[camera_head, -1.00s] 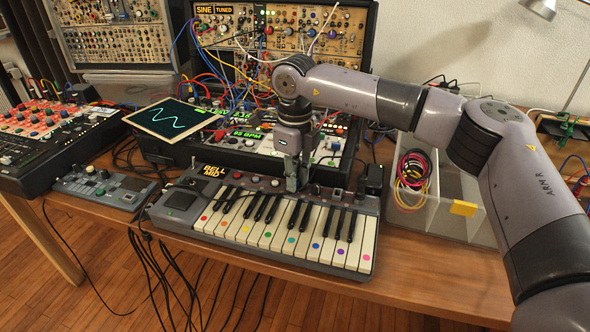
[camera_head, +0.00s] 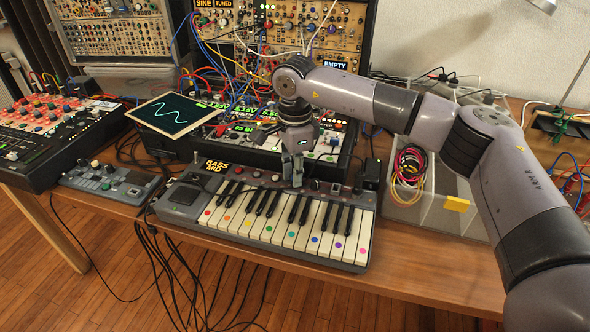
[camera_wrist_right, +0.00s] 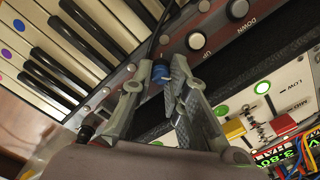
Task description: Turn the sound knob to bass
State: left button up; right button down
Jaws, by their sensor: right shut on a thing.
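The keyboard (camera_head: 190,212) has white and black keys with coloured dots. A small display (camera_head: 216,167) at its upper left shows orange text that seems to read BASS over MID. My right gripper (camera_head: 293,182) points down at the panel strip behind the keys. In the right wrist view, my right gripper (camera_wrist_right: 164,76) is shut on a small blue knob (camera_wrist_right: 159,72) on that strip, which I take as the sound knob. In the head view the fingers hide this knob. My left gripper is in neither view.
A modular rack (camera_head: 300,38) with many cables stands behind. A tilted screen (camera_head: 170,114) shows a wave. A mixer (camera_head: 50,133) and a small device (camera_head: 110,184) are at left. A clear bin (camera_head: 430,214) with coloured cables is at right.

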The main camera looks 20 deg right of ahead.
jog(key=shift+r+n, duration=0.1)
jog(key=shift+n, duration=0.7)
jog(key=c, duration=1.8)
grip_release()
notch_tip(320, 180, up, 12)
jog(key=shift+f, duration=0.1)
